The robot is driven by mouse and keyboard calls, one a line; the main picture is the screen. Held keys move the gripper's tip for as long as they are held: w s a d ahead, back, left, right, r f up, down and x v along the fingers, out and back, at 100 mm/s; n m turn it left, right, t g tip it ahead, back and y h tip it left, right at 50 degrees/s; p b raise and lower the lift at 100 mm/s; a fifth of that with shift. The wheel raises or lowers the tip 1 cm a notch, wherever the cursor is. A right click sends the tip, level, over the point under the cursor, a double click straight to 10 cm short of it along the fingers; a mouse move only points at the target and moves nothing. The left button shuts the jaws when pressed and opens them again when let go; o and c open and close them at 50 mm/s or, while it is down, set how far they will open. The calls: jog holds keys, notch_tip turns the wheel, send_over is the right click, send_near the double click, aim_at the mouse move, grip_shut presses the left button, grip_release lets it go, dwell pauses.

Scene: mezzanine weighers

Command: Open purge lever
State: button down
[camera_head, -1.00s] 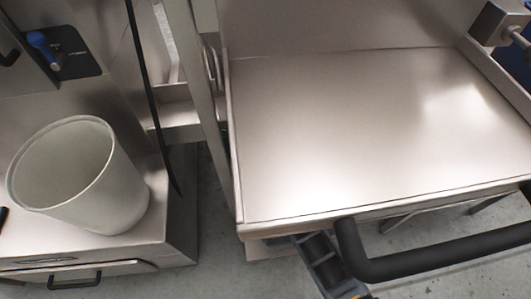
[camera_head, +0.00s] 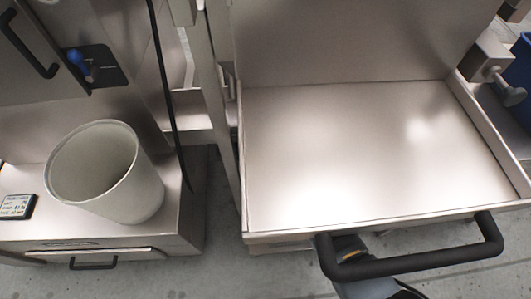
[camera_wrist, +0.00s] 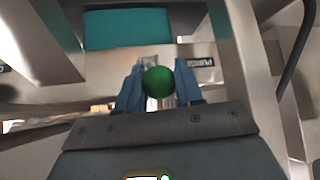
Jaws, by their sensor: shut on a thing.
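The purge lever ends in a round green knob (camera_wrist: 158,80), seen in the wrist view. A label reading PURGE (camera_wrist: 198,62) sits just behind it to the right. My gripper (camera_wrist: 159,92) has its two blue fingers on either side of the knob, shut on it. The lever's shaft is mostly hidden behind the knob and fingers. In the head view the purge lever and my fingertips are hidden under the steel tray; only part of my arm shows below its front edge.
The wide steel tray (camera_head: 350,160) with a black bar handle (camera_head: 420,262) lies above my arm. A white bucket (camera_head: 105,175) stands on a steel ledge at left, below a blue-handled switch (camera_head: 80,65). In the wrist view, steel posts (camera_wrist: 245,60) flank the knob and a teal panel (camera_wrist: 127,28) lies beyond.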

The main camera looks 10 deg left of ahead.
jog(key=shift+w+a+r, duration=0.1)
jog(key=shift+w+r, duration=0.35)
jog(key=shift+r, duration=0.1)
jog(key=c, duration=1.1)
grip_release()
jog(key=o, duration=0.3)
jog(key=shift+s+f, duration=0.15)
jog(key=shift+f, duration=0.05)
jog(key=shift+o, duration=0.2)
jog(key=shift+s, duration=0.1)
jog(key=p+v, duration=0.2)
jog(key=v, duration=0.5)
jog(key=shift+s+r, duration=0.15)
jog(key=shift+r, duration=0.15)
jog(key=shift+s, duration=0.1)
